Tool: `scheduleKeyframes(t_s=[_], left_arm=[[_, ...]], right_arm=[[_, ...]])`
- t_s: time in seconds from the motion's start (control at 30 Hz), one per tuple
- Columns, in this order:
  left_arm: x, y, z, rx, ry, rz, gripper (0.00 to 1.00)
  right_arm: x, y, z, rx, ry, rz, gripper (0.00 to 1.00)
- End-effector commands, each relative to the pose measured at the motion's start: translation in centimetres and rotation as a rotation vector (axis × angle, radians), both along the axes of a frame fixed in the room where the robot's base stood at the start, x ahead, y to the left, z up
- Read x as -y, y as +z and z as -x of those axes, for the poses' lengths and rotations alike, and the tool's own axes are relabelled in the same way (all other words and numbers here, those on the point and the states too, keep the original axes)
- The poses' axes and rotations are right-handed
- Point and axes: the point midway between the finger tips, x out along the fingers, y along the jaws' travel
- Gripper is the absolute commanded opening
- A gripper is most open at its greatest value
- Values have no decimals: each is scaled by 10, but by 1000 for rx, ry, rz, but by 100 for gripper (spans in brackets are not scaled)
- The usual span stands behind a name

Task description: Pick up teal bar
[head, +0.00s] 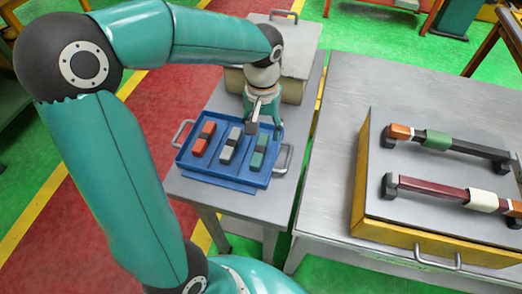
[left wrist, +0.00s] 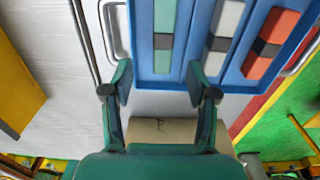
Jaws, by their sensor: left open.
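The teal bar (head: 257,158) lies in the blue tray (head: 215,180), in the slot on the right, and has a dark band round its middle. It also shows in the left wrist view (left wrist: 163,62), at the top centre. My left gripper (head: 266,129) is open and empty, over the far edge of the tray near the bar's far end. In the left wrist view its fingers (left wrist: 160,82) are spread wider than the bar, one to each side of its line. I cannot tell the exact height above the tray. My right gripper is not in view.
A grey-white bar (head: 229,151) and a red-orange bar (head: 200,146) lie beside it in the tray. The tray has metal handles (head: 284,158). A pale box (head: 293,60) stands behind. A rack with two long bars (head: 450,143) is on the right table.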

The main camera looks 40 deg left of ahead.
Motion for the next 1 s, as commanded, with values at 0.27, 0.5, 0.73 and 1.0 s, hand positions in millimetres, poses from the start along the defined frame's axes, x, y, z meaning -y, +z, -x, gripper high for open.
scheduleKeyframes(t_s=[0.27,0.5,0.73,1.0], left_arm=[[-1,-22,2,-1,4,0,58],[0,-51,9,-5,3,2,58],[-1,-72,8,0,3,1,58],[-1,-72,7,1,3,1,47]], right_arm=[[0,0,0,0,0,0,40],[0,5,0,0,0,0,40],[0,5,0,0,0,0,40],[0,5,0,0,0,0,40]])
